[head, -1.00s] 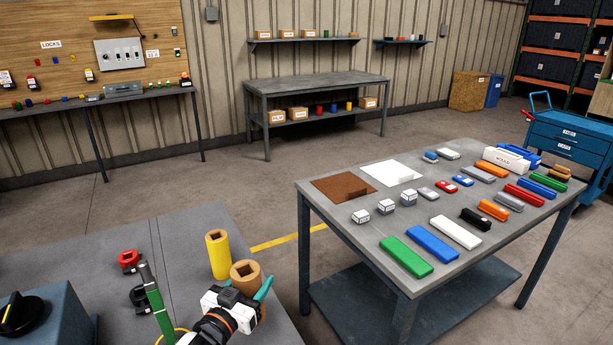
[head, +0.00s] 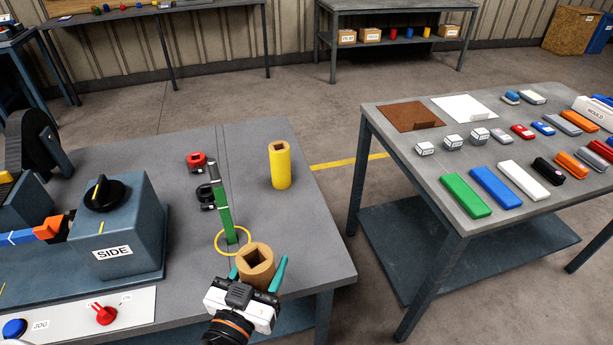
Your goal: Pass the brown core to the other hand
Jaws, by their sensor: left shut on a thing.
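The brown core (head: 255,262) is a short upright block with a square hole in its top. My left gripper (head: 257,274) is shut on it, with one teal finger on each side. The core is near the front right part of the grey table. I cannot tell how high it is above the tabletop. My right gripper is not in view.
A yellow core (head: 280,167) stands on the grey table (head: 241,145). A green post (head: 223,208) in a yellow ring, a red part (head: 196,161) and a blue SIDE box (head: 118,228) are to the left. A second table (head: 388,118) with coloured blocks is at right.

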